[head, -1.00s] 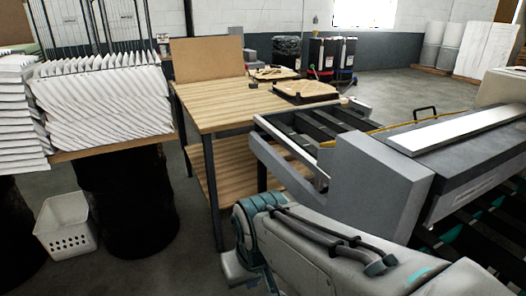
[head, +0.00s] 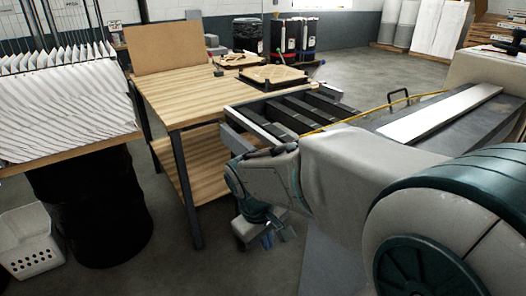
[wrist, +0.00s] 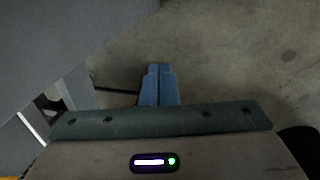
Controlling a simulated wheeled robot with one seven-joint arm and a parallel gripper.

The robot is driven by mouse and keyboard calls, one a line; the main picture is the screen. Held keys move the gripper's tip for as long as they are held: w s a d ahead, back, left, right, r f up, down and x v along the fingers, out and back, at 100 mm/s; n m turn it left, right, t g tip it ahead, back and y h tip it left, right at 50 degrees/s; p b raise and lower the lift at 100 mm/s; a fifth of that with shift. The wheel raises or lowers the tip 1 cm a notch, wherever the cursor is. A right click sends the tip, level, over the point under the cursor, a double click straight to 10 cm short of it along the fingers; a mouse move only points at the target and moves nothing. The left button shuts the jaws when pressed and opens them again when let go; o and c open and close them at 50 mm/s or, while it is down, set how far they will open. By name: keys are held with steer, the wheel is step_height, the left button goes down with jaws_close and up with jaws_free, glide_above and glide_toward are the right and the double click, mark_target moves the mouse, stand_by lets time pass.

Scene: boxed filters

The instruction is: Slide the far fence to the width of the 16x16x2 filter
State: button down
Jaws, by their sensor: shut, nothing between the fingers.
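The machine's infeed frame (head: 290,108), grey with dark cross bars, stands right of the wooden table in the head view. I cannot tell which part is the far fence; my arm covers much of the near side. My gripper (head: 278,238) hangs below the frame's near end, above the floor. In the wrist view my gripper (wrist: 158,72) has its two blue fingers together with nothing between them. A grey panel (wrist: 60,50) fills the upper left there, apart from the fingers. No single filter can be told as 16x16x2.
A wooden table (head: 190,92) with trays stands left of the frame. White pleated filters (head: 60,110) are stacked at the left above a black drum (head: 90,205). A white basket (head: 30,240) is on the floor. Bare floor (wrist: 250,60) lies under my gripper.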

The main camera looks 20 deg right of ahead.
steer(key=w+d+f+n+h+p, duration=0.1)
steer(key=w+d+n+h, duration=0.1)
steer(key=w+n+h, duration=0.3)
steer(key=w+d+f+n+g+h+p, duration=0.1)
steer(key=w+d+n+h, duration=0.2)
steer(key=w, duration=0.4)
steer(key=w+d+f+n+h+p, duration=0.1)
steer(key=w+d+f+n+h, duration=0.15)
steer(key=w, duration=0.35)
steer(key=w+a+r+n+t+h+p, duration=0.1)
steer(key=w+a+r+n+t+h, duration=0.2)
steer(key=w+n+t+h, duration=0.25)
steer(key=w+d+g+p, duration=0.1)
steer(key=w+d+p, duration=0.3)
steer(key=d, duration=0.9)
steer(key=shift+d+f+n+g+y, duration=0.3)
steer(key=shift+d+n+g, duration=0.05)
steer(key=shift+n, duration=0.05)
steer(key=shift+w, duration=0.1)
